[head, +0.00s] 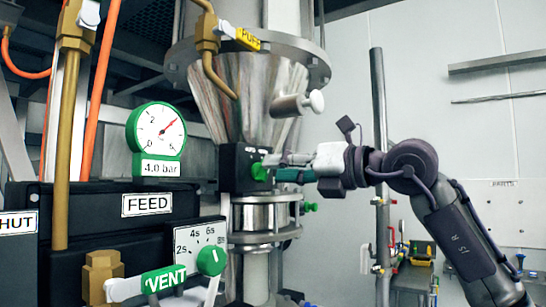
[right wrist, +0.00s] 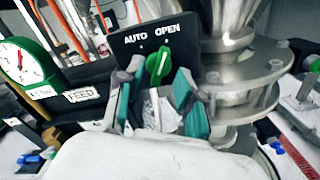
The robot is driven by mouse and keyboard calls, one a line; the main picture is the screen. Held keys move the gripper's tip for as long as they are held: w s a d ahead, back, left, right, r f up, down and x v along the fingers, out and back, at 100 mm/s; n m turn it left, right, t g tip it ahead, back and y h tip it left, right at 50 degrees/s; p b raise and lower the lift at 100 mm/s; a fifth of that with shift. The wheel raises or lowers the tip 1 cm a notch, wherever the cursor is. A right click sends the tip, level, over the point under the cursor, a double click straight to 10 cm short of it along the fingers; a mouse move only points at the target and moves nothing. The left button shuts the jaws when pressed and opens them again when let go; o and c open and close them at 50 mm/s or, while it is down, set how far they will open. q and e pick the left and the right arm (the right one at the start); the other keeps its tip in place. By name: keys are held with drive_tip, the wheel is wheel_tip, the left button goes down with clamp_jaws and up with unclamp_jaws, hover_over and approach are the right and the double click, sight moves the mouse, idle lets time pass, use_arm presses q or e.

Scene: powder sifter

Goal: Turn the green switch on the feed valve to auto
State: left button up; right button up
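The green switch (head: 260,172) is on a black valve box (head: 232,168) below the steel cone. In the right wrist view the green switch (right wrist: 158,66) sits under the labels AUTO, at left, and OPEN, at right. Its upper end leans toward OPEN. My right gripper (head: 277,167) reaches in from the right with its tips close to the switch. In the right wrist view, the two teal-padded fingers of my right gripper (right wrist: 157,92) are spread apart, with the switch between and just beyond their tips. Contact cannot be told. My left gripper is not in view.
A green pressure gauge (head: 157,132), a FEED label (head: 147,204), a green timer knob (head: 211,260) and a green VENT handle (head: 163,279) are at left. A steel flange (right wrist: 240,88) is close right of the fingers. A vertical pole (head: 379,120) stands behind my right arm.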

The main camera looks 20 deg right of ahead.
drive_tip(key=shift+x, duration=1)
clamp_jaws()
